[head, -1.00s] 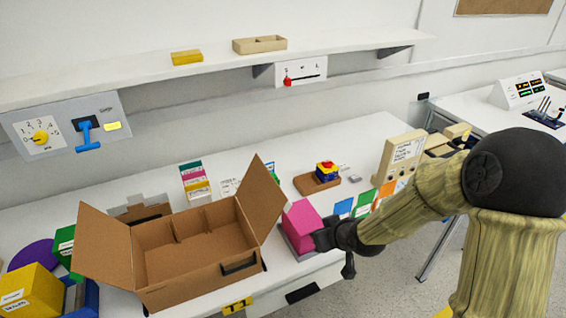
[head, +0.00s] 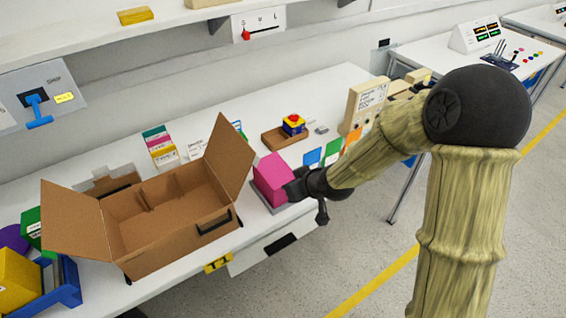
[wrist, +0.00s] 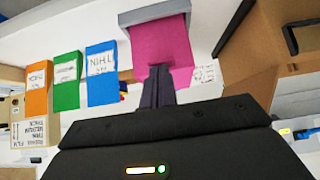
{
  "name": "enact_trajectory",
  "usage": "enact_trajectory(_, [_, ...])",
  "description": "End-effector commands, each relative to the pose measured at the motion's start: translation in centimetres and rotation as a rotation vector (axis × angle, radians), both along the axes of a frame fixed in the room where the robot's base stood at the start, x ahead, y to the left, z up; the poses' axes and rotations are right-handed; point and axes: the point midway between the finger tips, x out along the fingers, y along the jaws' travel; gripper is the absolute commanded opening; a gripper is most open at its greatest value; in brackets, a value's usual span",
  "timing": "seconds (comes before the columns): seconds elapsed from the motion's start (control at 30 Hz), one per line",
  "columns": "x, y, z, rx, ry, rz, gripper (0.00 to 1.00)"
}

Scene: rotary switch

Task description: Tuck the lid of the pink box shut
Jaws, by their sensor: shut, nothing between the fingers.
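The pink box (head: 270,178) stands near the front edge of the table on a grey base (head: 277,206), just right of a large open cardboard box. In the wrist view the pink box (wrist: 160,45) shows a broad pink face with the grey piece along one end. My gripper (head: 290,188) is at the box's right side. In the wrist view its closed fingers (wrist: 158,78) reach the edge of the pink face, and look to be touching or very close to it. Part of the box's right side is hidden behind my gripper. I cannot tell how far the lid is in.
The open cardboard box (head: 165,215) has raised flaps, one close to the pink box. Blue, green and orange cards (head: 333,150) stand behind my gripper. A wooden tray with a red-topped yellow block (head: 293,125) lies farther back. A blue bin (head: 62,290) stands at left.

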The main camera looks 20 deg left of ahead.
Motion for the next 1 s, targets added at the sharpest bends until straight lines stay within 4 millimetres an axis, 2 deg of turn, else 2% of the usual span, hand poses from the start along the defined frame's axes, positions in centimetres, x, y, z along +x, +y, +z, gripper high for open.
enact_trajectory(0.03, [-0.4, -0.4, -0.6, -0.013, 0.023, -0.001, 0.0])
enact_trajectory(0.57, [-0.4, -0.3, 0.1, -0.011, 0.022, 0.0, 0.0])
enact_trajectory(0.73, [-0.5, -0.3, 1.4, -0.009, 0.02, 0.001, 0.0])
enact_trajectory(1.0, [-0.5, -0.4, 4.7, -0.005, 0.01, 0.0, 0.0])
